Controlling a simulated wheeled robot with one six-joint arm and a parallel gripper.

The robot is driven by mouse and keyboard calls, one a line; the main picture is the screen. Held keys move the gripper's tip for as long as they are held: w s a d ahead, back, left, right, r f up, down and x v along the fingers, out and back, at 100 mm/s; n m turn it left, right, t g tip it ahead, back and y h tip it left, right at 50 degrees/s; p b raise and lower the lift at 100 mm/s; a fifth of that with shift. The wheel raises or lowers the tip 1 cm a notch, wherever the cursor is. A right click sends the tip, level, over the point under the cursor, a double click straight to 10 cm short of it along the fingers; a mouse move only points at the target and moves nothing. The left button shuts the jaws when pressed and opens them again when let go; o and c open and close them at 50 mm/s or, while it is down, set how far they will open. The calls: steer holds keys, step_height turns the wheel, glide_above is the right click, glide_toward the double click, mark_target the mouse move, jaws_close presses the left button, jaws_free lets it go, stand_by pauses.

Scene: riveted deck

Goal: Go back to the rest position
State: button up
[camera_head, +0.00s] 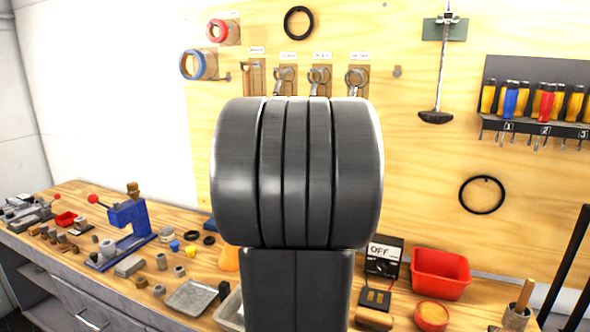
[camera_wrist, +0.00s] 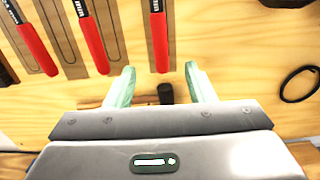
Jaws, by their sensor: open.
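My gripper (camera_wrist: 160,88) shows in the wrist view with its two pale green fingers apart and nothing between them. It faces the wooden tool board (camera_wrist: 240,45), where red-handled tools (camera_wrist: 158,40) hang just beyond the fingertips. A small dark cylindrical thing (camera_wrist: 166,93) shows between the fingers, farther back; I cannot tell what it is. In the head view my dark arm link fills the middle and hides my gripper and part of the board and bench.
A wooden workbench (camera_head: 205,262) runs below the board, crowded with a blue press (camera_head: 130,222), a red bin (camera_head: 440,273), a meter marked OFF (camera_head: 384,256) and a metal tray (camera_head: 190,297). A screwdriver rack (camera_head: 535,125) and a long hanging tool (camera_head: 441,75) are at the right.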

steer(key=p+x, duration=0.3)
steer(key=x, duration=0.9)
steer(key=shift+w+d+p, duration=0.15)
steer(key=shift+w+p, duration=0.2)
steer(key=shift+w, duration=0.05)
steer(key=shift+w+d+r+p, duration=0.1)
steer(key=shift+w+r+p, duration=0.15)
steer(key=shift+p, duration=0.15)
steer(key=v, duration=1.1)
steer(key=shift+s+r+p, duration=0.35)
steer(key=shift+r+p, duration=0.05)
steer(key=shift+r, duration=0.2)
steer(key=shift+a, duration=0.25)
